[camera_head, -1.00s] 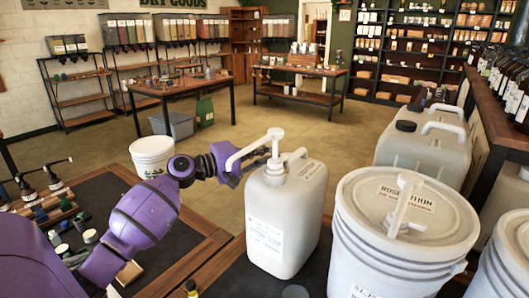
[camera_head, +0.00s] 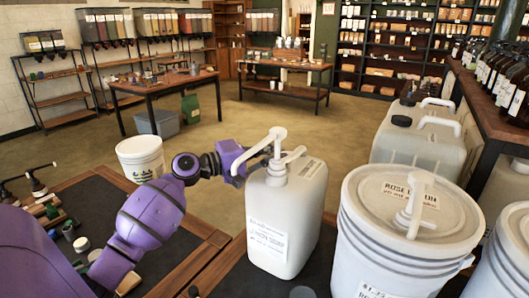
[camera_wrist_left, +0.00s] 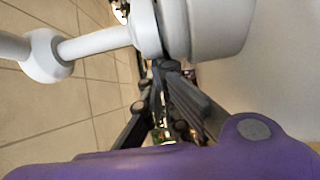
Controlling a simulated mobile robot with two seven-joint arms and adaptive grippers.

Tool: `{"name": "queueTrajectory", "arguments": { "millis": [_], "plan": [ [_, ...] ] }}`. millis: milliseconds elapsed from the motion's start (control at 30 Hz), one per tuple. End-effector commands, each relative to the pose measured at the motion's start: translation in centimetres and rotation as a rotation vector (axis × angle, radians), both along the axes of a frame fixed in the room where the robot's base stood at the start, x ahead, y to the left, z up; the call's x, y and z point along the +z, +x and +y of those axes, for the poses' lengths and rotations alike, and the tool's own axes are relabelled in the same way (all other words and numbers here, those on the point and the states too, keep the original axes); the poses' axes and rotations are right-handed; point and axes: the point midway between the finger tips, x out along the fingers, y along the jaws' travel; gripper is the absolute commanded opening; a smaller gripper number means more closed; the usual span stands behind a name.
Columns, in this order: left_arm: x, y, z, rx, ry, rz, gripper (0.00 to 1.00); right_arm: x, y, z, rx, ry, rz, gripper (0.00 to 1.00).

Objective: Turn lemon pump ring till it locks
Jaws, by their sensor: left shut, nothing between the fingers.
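The lemon jug (camera_head: 282,222) is a pale square-shouldered container standing upright on the dark mat. Its white pump (camera_head: 276,134) stands in the neck, with the spout pointing left. The pump ring (camera_head: 277,173) is partly hidden in the head view by the spout and gripper. In the left wrist view, the white ring (camera_wrist_left: 212,25) fills the upper middle and the pump stem reaches left. My left gripper (camera_head: 248,168) is beside the neck; its dark fingers (camera_wrist_left: 160,70) are shut and empty, close under the ring. I cannot tell whether they touch it. My right gripper is out of view.
A rose lotion bucket (camera_head: 405,240) with its own pump stands close to the right of the jug. Large white canisters (camera_head: 418,140) stand behind it. A small white bucket (camera_head: 140,160) is at the left. Bottles and small jars lie at the lower left.

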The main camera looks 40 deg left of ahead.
Motion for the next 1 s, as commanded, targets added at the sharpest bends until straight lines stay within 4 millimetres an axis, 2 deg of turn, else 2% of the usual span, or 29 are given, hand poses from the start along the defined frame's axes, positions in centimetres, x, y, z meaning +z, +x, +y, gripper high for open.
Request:
{"name": "queueTrajectory", "arguments": {
  "millis": [633, 1000],
  "plan": [
    [-0.2, 0.8, -1.2, -0.198, 0.000, 0.001, 0.00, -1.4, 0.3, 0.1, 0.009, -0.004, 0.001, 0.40],
    [-0.1, 1.0, -1.7, -0.257, 0.001, -0.001, 0.00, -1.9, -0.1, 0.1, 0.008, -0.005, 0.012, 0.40]
  ]
}}
